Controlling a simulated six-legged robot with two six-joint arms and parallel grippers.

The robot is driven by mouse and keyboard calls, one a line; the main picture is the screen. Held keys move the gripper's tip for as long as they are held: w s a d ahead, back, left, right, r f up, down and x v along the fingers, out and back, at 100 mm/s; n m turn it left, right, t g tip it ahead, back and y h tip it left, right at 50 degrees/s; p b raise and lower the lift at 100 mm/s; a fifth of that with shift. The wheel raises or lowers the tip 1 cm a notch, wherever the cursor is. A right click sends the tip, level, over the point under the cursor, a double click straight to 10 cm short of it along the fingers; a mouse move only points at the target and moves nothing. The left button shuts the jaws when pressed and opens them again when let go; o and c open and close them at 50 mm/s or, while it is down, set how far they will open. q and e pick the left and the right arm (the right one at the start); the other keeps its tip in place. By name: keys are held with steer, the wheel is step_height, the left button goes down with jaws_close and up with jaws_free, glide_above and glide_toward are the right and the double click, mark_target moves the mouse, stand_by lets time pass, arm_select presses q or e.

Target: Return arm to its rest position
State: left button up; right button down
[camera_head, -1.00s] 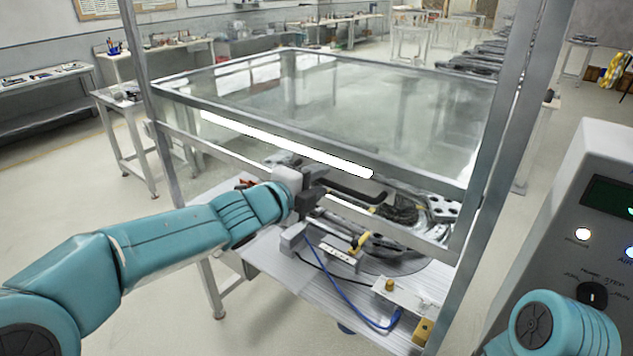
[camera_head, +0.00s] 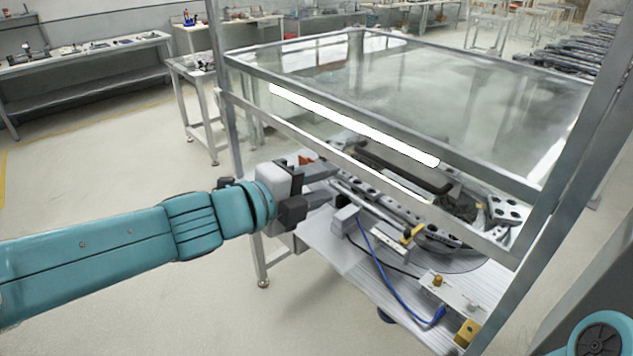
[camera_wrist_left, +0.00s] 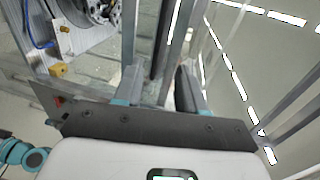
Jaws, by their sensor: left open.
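My left arm (camera_head: 130,240) reaches in from the left in the head view, nearly level. Its gripper (camera_head: 322,186) is open and empty at the left front corner of the glass-walled enclosure (camera_head: 480,172), beside the metal workbench top. The gripper is left of the black handle bar (camera_head: 405,168) and apart from it. In the left wrist view the two fingers (camera_wrist_left: 160,88) stand apart with nothing held between them. Of my right arm only a teal joint (camera_head: 600,340) shows at the lower right; its gripper is out of view.
A metal frame post (camera_head: 222,80) rises just behind the gripper. The bench holds a blue cable (camera_head: 385,275), brass fittings (camera_head: 467,332) and a round track mechanism (camera_head: 450,245). Open floor (camera_head: 110,150) lies to the left, with a side table (camera_head: 85,62) beyond.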

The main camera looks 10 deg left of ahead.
arm_select(q)
steer(key=shift+s+a, duration=0.15)
steer(key=shift+s, duration=0.15)
